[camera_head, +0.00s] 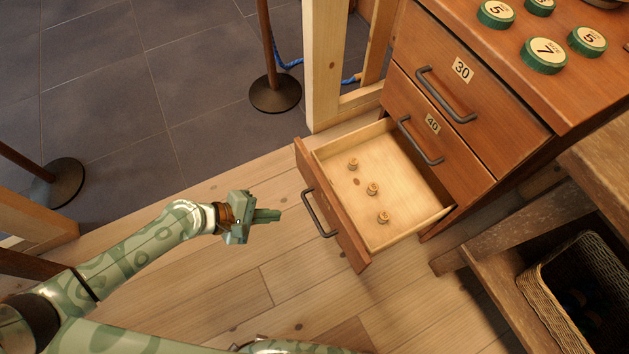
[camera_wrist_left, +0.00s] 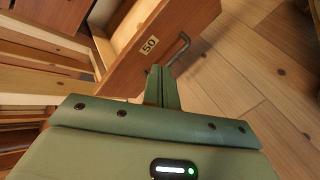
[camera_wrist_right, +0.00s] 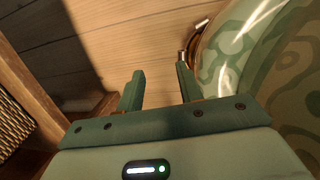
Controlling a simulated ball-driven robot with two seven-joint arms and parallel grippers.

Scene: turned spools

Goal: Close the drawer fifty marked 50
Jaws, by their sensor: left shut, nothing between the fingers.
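The bottom drawer (camera_head: 333,212) stands pulled out of the wooden cabinet, with several small turned wooden spools (camera_head: 372,189) on its floor. Its front carries the label 50 (camera_wrist_left: 149,45) and a dark bar handle (camera_head: 316,213), which also shows in the left wrist view (camera_wrist_left: 179,49). My left gripper (camera_head: 268,215) is shut and empty, a short way left of the drawer front and apart from the handle in the head view. My right gripper (camera_wrist_right: 160,87) shows in its wrist view, fingers apart with nothing between them, over the wood floor.
Drawers 40 (camera_head: 434,140) and 30 (camera_head: 470,85) above are closed. Green numbered discs (camera_head: 543,55) lie on the cabinet top. A wicker basket (camera_head: 545,300) sits under a wooden bench at right. A post with a round base (camera_head: 275,93) stands behind. Floor left of the drawer is clear.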

